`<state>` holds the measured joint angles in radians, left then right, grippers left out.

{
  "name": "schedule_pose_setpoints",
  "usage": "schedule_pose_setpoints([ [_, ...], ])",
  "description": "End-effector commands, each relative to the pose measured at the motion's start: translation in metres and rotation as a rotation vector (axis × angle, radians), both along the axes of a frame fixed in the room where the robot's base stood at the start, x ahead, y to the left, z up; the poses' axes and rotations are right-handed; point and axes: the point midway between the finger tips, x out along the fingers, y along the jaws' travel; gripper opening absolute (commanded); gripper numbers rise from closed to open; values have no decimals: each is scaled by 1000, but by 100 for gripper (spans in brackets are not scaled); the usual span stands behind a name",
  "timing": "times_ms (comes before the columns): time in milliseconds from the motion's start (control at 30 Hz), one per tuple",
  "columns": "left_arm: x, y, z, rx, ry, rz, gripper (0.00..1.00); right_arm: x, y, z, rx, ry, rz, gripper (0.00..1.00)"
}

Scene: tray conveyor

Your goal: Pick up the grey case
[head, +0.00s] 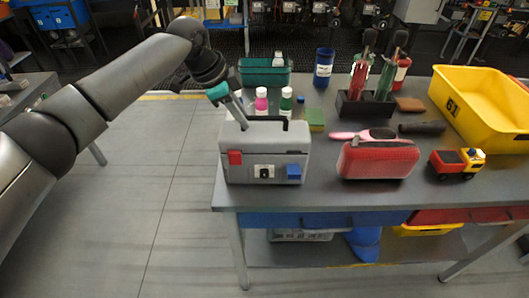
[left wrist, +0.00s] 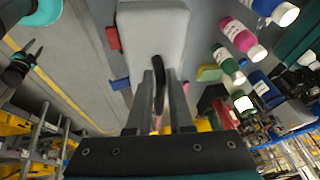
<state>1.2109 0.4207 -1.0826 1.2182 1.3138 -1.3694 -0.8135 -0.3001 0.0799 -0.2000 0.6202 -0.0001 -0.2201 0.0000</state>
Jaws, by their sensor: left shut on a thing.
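The grey case (head: 262,152) is at the front left corner of the workbench, upright, with red and blue latches on its front. It also shows at the top of the left wrist view (left wrist: 152,32). Its black handle (left wrist: 158,88) lies between the fingers of my left gripper (left wrist: 161,80). My left gripper (head: 242,121) reaches down to the top of the case from the left and is shut on the handle. I cannot tell whether the case's underside touches the bench. My right gripper is not in view.
Behind the case stand a pink bottle (head: 261,99), a green bottle (head: 286,102) and a teal bin (head: 264,73). A red case (head: 378,160) and toy truck (head: 456,163) sit to the right. The floor left of the workbench (head: 330,197) is clear.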

Motion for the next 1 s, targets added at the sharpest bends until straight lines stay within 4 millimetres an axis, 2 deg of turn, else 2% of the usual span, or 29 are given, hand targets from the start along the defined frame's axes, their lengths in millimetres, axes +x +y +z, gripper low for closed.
schedule_pose_setpoints([
  [367,2,0,7,-2,-8,0,0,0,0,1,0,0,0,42],
  [567,2,-1,28,-4,-9,0,0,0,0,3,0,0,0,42],
  [767,2,-1,68,-6,-11,-1,0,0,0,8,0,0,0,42],
  [1000,2,-1,135,-7,-10,-1,0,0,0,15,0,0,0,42],
])
